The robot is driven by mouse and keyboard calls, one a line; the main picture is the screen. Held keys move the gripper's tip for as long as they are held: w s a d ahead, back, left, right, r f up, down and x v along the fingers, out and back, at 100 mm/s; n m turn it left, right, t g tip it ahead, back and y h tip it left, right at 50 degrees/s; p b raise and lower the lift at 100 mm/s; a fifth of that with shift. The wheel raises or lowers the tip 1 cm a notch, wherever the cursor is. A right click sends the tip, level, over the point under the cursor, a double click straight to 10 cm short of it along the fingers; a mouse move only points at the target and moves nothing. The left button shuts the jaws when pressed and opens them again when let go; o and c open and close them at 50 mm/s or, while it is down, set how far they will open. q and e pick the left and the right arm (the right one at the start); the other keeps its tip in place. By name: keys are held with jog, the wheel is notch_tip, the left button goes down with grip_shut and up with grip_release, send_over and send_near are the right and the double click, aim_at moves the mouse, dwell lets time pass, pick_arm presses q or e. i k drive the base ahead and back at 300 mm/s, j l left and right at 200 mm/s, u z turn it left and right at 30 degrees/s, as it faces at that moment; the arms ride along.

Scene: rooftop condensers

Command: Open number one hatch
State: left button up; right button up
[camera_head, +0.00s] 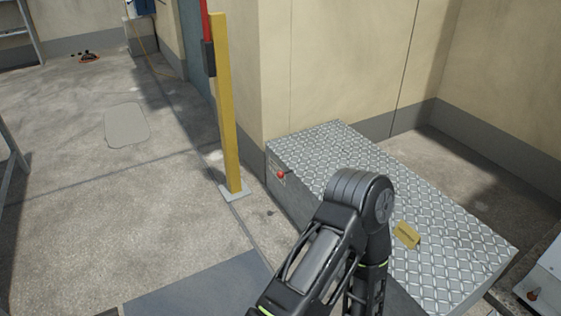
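A raised box with a grey diamond-plate metal lid (345,150) stands against the beige wall, right of centre; it looks like a closed hatch. A small yellow piece (408,234), perhaps a tag or handle, sits on the lid; I cannot read any number on it. A red knob (281,174) shows on the box's left side by a small pale label. One of my black arms rises from the bottom edge and hides part of the lid and the box's front. Neither of my grippers is in view.
A yellow post (226,110) on a grey foot plate stands left of the box, with a red pole behind it. A white unit (544,275) is at the lower right edge. The concrete floor (80,220) at left is mostly open; a ladder-like frame (20,30) stands far left.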

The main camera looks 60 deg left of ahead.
aim_at(307, 153)
jog(key=u, duration=2.35)
jog(key=i+l, duration=0.1)
jog(key=l, duration=0.35)
jog(key=i+l, duration=0.15)
jog(key=l, duration=0.35)
jog(key=i+l, duration=0.1)
jog(key=l, duration=0.35)
